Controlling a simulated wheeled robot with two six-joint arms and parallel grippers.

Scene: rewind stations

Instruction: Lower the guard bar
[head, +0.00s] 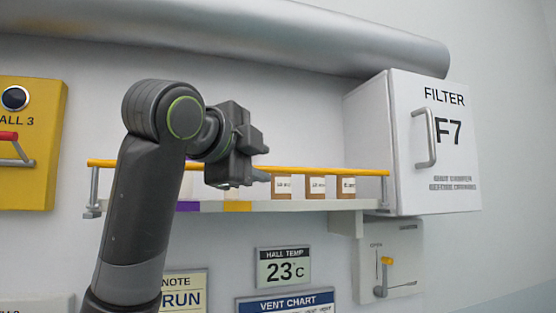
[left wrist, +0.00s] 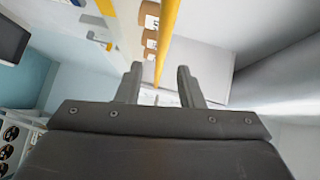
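The yellow guard bar (head: 330,171) runs across the front of a white wall shelf (head: 290,206) in the head view, held by grey end brackets. My left gripper (head: 262,160) is in front of the bar, with one finger above the bar's line and one below. In the left wrist view the guard bar (left wrist: 168,38) runs in between the two spread fingertips (left wrist: 158,74), with a gap on each side. The gripper is open and holds nothing. My arm and gripper hide part of the bar. My right gripper is in neither view.
Several brown labelled boxes (head: 316,186) stand on the shelf behind the bar. A white filter cabinet (head: 455,165) juts out at the right end. A lever panel (head: 405,240) is below it. A silver duct (head: 260,40) runs above; a yellow panel (head: 40,100) is at left.

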